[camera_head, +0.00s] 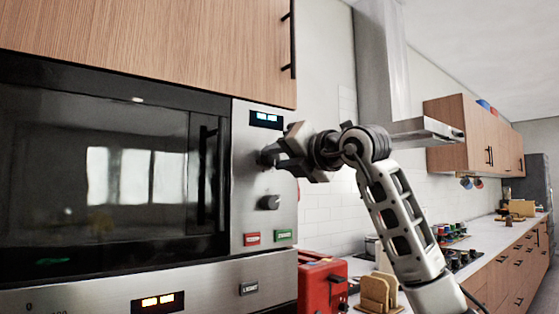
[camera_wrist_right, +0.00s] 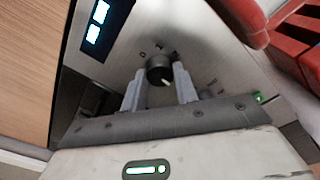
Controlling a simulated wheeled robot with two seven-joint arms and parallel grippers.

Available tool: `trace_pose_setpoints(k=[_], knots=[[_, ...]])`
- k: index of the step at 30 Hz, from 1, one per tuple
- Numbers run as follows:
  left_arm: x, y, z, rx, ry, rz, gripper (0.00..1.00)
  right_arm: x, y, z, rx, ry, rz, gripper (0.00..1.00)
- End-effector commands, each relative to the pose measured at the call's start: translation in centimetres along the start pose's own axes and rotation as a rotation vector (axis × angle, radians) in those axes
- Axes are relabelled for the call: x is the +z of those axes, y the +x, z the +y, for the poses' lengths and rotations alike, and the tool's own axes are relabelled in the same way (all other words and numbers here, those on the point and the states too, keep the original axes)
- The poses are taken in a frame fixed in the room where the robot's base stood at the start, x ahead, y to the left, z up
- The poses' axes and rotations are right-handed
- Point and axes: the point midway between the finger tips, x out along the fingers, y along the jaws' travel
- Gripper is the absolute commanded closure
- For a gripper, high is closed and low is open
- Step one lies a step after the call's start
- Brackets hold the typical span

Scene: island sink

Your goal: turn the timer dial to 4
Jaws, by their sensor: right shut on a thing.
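The timer dial (camera_wrist_right: 159,69) is a dark round knob on the microwave's steel control panel (camera_head: 245,185), below a small lit display (camera_head: 266,119). In the right wrist view it sits between the two grey fingers of my right gripper (camera_wrist_right: 160,88), and a pale pointer mark shows on its face. Small markings stand around it, too blurred to read surely. In the head view my right gripper (camera_head: 272,156) reaches the panel from the right, shut on this dial and mostly covering it. My left gripper is not in view.
A second dark knob (camera_head: 269,202) sits just below, above a red button (camera_head: 252,239) and a green button (camera_head: 284,236). The dark microwave door (camera_head: 100,180) is at left. A red toaster (camera_head: 322,280) and a wooden rack (camera_head: 377,292) stand on the counter below my right arm.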

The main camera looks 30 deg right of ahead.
Motion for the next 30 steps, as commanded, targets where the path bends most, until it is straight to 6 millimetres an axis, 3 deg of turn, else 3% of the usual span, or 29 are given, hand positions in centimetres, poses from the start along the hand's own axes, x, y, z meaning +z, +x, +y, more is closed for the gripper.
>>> trace_pose_setpoints(k=[12,30], knots=[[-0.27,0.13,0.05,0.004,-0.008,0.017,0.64,-0.33,0.09,-0.10,0.006,0.262,-0.003,0.93],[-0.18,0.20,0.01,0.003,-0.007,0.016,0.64,-0.31,0.09,-0.10,0.007,0.331,-0.006,0.93]])
